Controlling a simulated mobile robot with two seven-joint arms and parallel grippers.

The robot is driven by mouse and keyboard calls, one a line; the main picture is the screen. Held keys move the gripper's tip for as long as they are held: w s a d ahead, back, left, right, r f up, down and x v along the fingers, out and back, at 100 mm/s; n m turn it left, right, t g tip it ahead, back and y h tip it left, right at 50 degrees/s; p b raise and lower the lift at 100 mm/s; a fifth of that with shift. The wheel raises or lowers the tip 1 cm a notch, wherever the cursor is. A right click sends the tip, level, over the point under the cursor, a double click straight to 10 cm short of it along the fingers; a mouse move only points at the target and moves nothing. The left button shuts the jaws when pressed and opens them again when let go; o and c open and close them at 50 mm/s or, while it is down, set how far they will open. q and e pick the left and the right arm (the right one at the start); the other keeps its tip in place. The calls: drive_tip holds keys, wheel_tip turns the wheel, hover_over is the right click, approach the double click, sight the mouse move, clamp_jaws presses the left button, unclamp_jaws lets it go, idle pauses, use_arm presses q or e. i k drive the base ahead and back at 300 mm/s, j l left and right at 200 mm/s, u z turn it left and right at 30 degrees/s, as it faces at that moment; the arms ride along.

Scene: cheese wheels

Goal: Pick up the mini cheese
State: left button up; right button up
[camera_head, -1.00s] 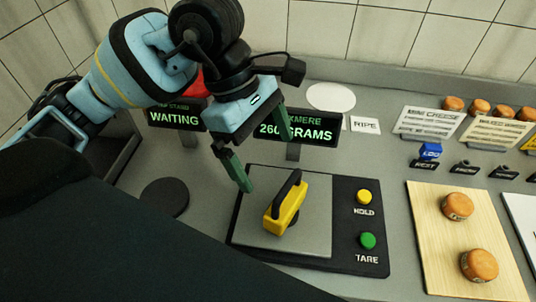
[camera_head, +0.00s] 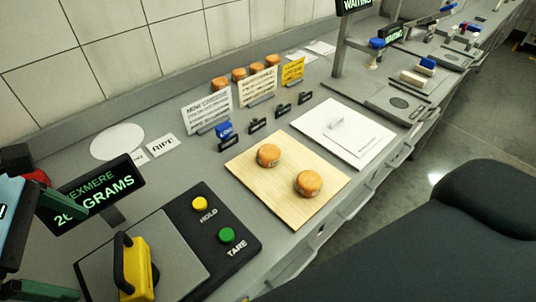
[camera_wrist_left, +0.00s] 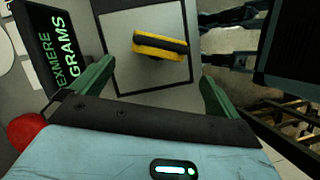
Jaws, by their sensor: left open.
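Two small round orange cheeses, a farther one (camera_head: 268,155) and a nearer one (camera_head: 309,183), lie apart on a pale wooden board (camera_head: 262,199). Several similar cheeses (camera_head: 238,75) stand in a row at the back, behind a white card (camera_head: 207,110) reading "MINI CHEESE". My left gripper (camera_head: 52,248) is at the left edge of the head view, beside the scale and well left of the board. It is open and empty; its green fingers also show in the left wrist view (camera_wrist_left: 155,88), with no cheese between them.
A yellow tool with a black handle (camera_head: 136,268) sits on the scale plate (camera_head: 180,254). A display reading "GRAMS" (camera_head: 98,190) stands behind it.

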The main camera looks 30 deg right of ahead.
sight(269, 155)
drive_tip(key=k, duration=1)
